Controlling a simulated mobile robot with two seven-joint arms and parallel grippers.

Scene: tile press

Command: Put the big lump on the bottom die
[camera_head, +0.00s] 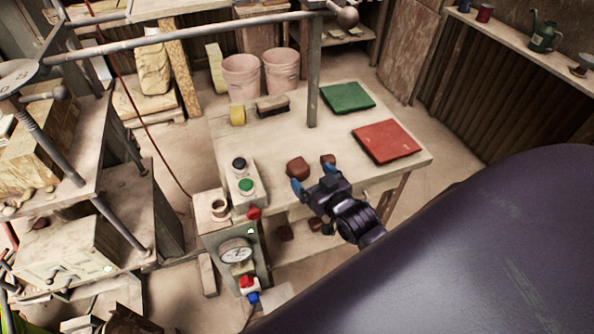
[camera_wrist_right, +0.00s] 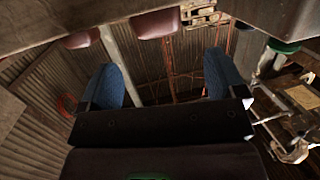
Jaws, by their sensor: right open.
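Two reddish-brown lumps sit on the pale work table near its front edge in the head view. The larger-looking lump (camera_head: 298,168) is on the left, and a smaller-looking one (camera_head: 328,159) is just right of it. My right gripper (camera_head: 314,178) is open, its blue fingertips close in front of the lumps; I cannot tell whether they touch. In the right wrist view the blue fingers (camera_wrist_right: 163,82) stand apart with nothing between them. Rounded reddish-brown shapes (camera_wrist_right: 156,22) show beyond them at the top. I cannot make out the bottom die. My left gripper is not in view.
A red tile (camera_head: 387,141) and a green tile (camera_head: 347,97) lie on the table (camera_head: 270,143). Pink buckets (camera_head: 241,77) stand behind it. A button box (camera_head: 242,178) and gauge (camera_head: 236,250) stand at its left. A metal bar (camera_head: 190,33) with an upright post crosses above.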

